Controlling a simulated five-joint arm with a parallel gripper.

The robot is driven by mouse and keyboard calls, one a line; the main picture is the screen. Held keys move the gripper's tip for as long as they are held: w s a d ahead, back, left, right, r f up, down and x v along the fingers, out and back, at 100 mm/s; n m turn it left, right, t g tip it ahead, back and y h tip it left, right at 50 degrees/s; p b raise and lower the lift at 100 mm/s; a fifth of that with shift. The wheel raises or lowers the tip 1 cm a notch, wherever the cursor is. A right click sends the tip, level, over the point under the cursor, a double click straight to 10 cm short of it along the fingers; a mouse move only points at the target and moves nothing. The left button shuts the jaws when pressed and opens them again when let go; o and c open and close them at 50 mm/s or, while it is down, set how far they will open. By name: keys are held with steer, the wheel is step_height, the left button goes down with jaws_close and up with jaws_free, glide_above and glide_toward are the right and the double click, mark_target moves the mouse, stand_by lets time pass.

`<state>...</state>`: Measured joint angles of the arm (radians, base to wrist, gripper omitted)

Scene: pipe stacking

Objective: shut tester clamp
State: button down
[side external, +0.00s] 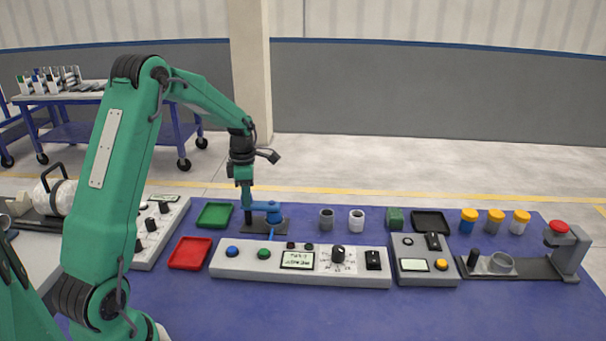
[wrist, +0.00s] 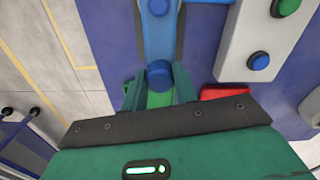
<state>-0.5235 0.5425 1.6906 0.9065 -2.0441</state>
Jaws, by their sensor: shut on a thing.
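The blue clamp (side external: 268,206) stands on a dark base plate (side external: 281,226) behind the long grey control panel. My gripper (side external: 246,197) points down at the left end of the clamp's blue arm. In the wrist view, my green gripper fingers (wrist: 158,90) stand on either side of a round blue end piece (wrist: 159,71) and are shut on it. A blue bar (wrist: 159,38) runs from there toward the top of the picture. The fingers hide part of the held piece.
The control panel (side external: 300,275), with buttons, a dial and a display, lies in front of the clamp. A green tray (side external: 214,215) and a red tray (side external: 190,253) lie to the left. Grey and white cups (side external: 357,220) stand to the right.

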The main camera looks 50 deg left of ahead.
steer(key=shift+s+f, duration=0.1)
steer(key=shift+s, duration=0.05)
steer(key=c, duration=1.1)
jaws_free()
steer(key=shift+r, duration=3.9)
